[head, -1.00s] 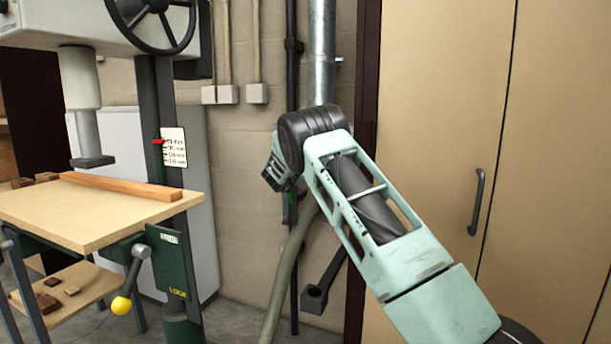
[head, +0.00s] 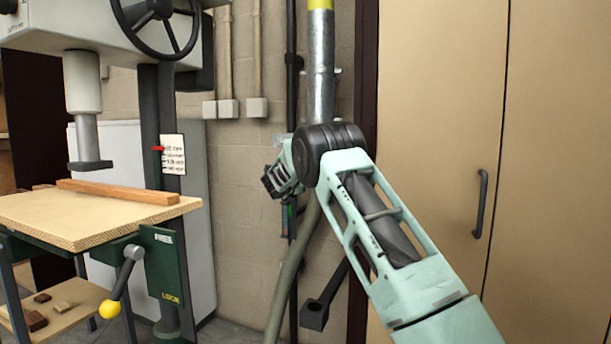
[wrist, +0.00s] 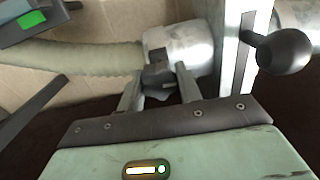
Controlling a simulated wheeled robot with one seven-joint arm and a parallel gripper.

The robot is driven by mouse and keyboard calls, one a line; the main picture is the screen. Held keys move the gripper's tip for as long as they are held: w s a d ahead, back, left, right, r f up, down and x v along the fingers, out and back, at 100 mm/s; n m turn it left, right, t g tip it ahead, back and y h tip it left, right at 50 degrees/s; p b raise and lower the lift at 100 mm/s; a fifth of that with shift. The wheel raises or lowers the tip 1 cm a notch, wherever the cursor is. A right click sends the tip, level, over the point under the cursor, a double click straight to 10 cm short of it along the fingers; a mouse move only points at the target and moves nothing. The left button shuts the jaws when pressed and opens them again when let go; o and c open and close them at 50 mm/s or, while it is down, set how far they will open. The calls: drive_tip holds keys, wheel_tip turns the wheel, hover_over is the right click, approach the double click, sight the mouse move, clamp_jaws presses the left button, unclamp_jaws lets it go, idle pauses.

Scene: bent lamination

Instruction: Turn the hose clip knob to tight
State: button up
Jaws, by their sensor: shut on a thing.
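In the wrist view my gripper (wrist: 160,70) has its two fingers on either side of a small dark knob (wrist: 157,76), shut on it. The knob sits at a silvery metal collar (wrist: 190,50), where the beige ribbed hose (wrist: 85,55) meets it. The finger ends partly hide the knob, and I see no tight mark on it. In the head view my gripper (head: 280,178) is beside the wall pipe, mostly behind my wrist joint, and the knob is hidden. The hose (head: 286,265) hangs down below it.
A dark ball-ended lever (wrist: 285,52) stands close right of the collar by a pale metal plate (wrist: 236,50). A metal pipe (head: 321,70) runs up the wall. A drill press with a wooden table (head: 90,215) stands left; tan cupboard doors (head: 430,100) stand right.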

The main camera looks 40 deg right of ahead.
drive_tip(key=o, duration=1)
drive_tip(key=v, duration=1.7)
drive_tip(key=shift+s+a+f, duration=0.1)
drive_tip(key=shift+s+a, duration=0.05)
drive_tip(key=shift+a, duration=0.05)
